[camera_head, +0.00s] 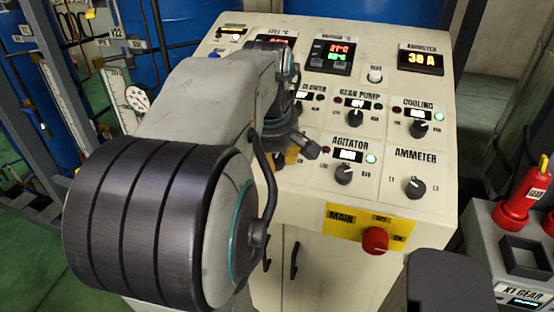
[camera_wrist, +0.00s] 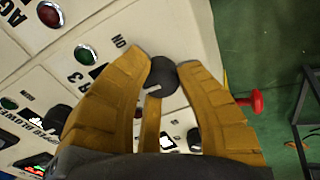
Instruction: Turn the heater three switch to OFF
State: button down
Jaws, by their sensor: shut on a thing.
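The heater three switch is a round black knob (camera_wrist: 162,74) on the cream panel in the wrist view. A partly covered label ending in "3" is beside it, with "ON" printed near one finger. The green lamp (camera_wrist: 84,54) of that area shows above the label. My gripper (camera_wrist: 166,68) has its ochre fingers closed around the knob, the tips touching its sides. The knob's pointer direction is not clear. In the head view my arm hides the switch, and only a bit of an ochre finger (camera_head: 292,156) shows.
The agitator knob (camera_head: 344,174) is just right of my gripper, with the ammeter knob (camera_head: 415,188) further right. The red main switch (camera_head: 375,240) stands out from the lower panel edge. Gear pump (camera_head: 360,118) and cooling (camera_head: 418,129) knobs sit above.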

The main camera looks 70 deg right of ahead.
jog(key=shift+f, duration=0.1)
jog(key=c, duration=0.8)
grip_release()
jog(key=shift+w, duration=0.1)
jog(key=shift+c, duration=0.2)
jog(key=v, duration=1.2)
